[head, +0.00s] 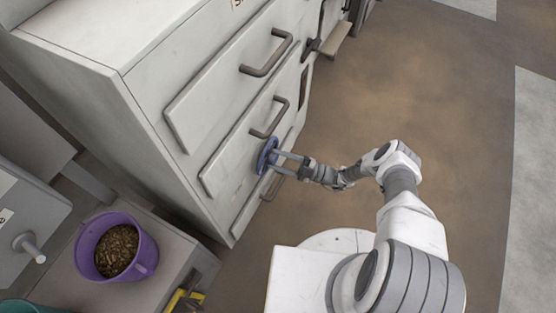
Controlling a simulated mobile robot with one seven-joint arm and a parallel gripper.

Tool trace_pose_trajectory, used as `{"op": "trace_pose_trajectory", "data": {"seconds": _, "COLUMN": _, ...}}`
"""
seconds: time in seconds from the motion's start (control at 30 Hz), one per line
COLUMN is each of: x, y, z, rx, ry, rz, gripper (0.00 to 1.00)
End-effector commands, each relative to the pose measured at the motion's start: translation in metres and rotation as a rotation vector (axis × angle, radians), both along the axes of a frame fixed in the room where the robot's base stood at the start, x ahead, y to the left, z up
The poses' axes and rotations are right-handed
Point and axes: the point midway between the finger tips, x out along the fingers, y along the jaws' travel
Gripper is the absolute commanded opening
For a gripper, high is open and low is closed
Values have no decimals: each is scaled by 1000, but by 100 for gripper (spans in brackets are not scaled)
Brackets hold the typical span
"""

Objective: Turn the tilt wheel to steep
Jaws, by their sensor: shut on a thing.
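The blue tilt wheel (265,156) sits on the front of the pale grey cabinet, beside a dark bar handle, and shows nearly edge-on. My gripper (281,164) reaches it from the right, with its two light fingers at the wheel's rim. The gripper is shut on the wheel. The exact grip on the rim is too small to make out. No steep marking or pointer on the wheel can be read from this angle.
The grey cabinet (60,62) has several panels with bar handles (268,56) sticking out near the wheel. A purple bucket of brown pellets (116,247) stands on a grey surface at lower left. Yellow item (183,300) lies at the bottom. Brown floor (430,95) at right is clear.

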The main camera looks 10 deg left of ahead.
Motion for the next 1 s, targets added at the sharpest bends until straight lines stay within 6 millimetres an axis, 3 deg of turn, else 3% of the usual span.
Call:
{"op": "trace_pose_trajectory", "data": {"seconds": 0.17, "x": 0, "y": 0, "z": 0, "rx": 1, "ry": 4, "rz": 0, "gripper": 0}}
{"op": "trace_pose_trajectory", "data": {"seconds": 0.2, "x": 0, "y": 0, "z": 0, "rx": 1, "ry": 4, "rz": 0, "gripper": 57}}
{"op": "trace_pose_trajectory", "data": {"seconds": 0.33, "x": 0, "y": 0, "z": 0, "rx": 1, "ry": 2, "rz": 0, "gripper": 80}}
{"op": "trace_pose_trajectory", "data": {"seconds": 0.77, "x": -1, "y": -6, "z": -2, "rx": -1, "ry": 1, "rz": 0, "gripper": 81}}
{"op": "trace_pose_trajectory", "data": {"seconds": 0.97, "x": -2, "y": -30, "z": -9, "rx": -3, "ry": 0, "rz": 1, "gripper": 81}}
{"op": "trace_pose_trajectory", "data": {"seconds": 1.0, "x": -2, "y": -42, "z": -9, "rx": -1, "ry": -1, "rz": -5, "gripper": 81}}
